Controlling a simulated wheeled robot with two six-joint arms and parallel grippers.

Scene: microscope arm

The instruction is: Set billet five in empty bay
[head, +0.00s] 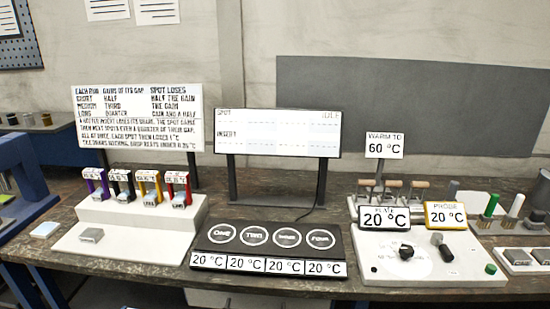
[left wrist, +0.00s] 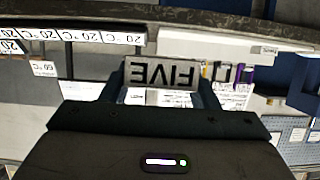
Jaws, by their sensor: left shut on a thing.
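In the left wrist view, my left gripper (left wrist: 160,88) is shut on a grey billet marked FIVE (left wrist: 162,74), which appears upside down between the two dark fingers. Neither gripper shows in the head view. A black plate (head: 205,243) at the front middle has several round marked spots, bare on top, each with a 20 °C display below. A white stepped stand (head: 118,213) on the left bears purple, black, yellow and red holders, with small grey blocks at several of them. I cannot tell which place is the empty bay.
A text board (head: 138,120) and a spot board (head: 278,132) stand behind. To the right are a white control box (head: 432,262) with knobs, a rack of wooden-handled tools (head: 393,186) and a 60 °C sign (head: 385,145). A blue machine (head: 20,175) stands at the left edge.

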